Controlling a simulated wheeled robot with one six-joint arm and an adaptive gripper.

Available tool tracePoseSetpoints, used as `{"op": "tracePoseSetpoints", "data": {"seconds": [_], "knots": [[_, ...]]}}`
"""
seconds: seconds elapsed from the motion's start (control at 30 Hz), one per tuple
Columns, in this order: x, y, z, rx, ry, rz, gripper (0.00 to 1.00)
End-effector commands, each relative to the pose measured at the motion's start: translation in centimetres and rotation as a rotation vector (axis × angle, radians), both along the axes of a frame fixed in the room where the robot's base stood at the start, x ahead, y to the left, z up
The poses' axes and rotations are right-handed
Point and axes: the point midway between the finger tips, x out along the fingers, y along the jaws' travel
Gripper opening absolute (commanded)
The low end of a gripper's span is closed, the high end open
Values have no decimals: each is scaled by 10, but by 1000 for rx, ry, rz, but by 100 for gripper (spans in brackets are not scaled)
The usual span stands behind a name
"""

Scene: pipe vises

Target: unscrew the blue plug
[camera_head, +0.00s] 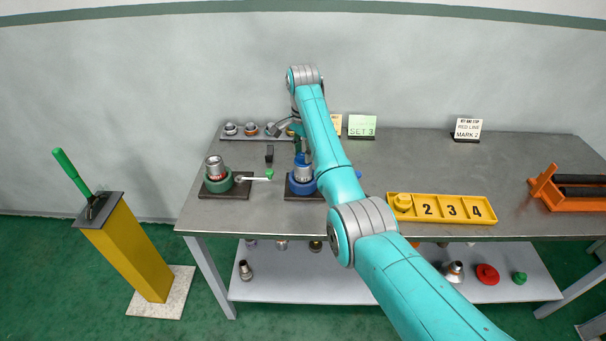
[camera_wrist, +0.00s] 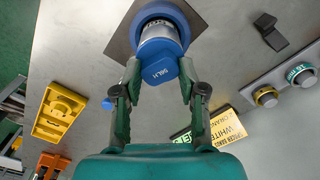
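In the head view the blue vise (camera_head: 303,188) stands on a dark plate, and the plug (camera_head: 302,158) is partly hidden by my arm. My gripper (camera_wrist: 160,70) is at the plug, with one finger on each side of its head. The fingertips are very close to the sides; whether they press on it I cannot tell. In the head view my gripper is mostly hidden behind my arm.
A green vise (camera_head: 217,184) with a silver pipe and a green-tipped handle stands left of the blue one. A grey rack (camera_head: 250,137) with several fittings lies behind. A yellow numbered tray (camera_head: 450,209) and an orange stand (camera_head: 565,190) are right. Signs (camera_head: 362,126) stand at the back.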

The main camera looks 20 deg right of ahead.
Motion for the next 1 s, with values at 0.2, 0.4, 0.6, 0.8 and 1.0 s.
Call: {"op": "tracePoseSetpoints", "data": {"seconds": [0.2, 0.4, 0.6, 0.8, 1.0], "knots": [[0, 0, 0, 0, -1, -8, 4], [0, 0, 1, 0, -1, -185, 4], [0, 1, 1, 0, -1, -418, 4], [0, 1, 1, 0, -1, -650, 4], [0, 1, 1, 1, -1, -881, 4]]}}
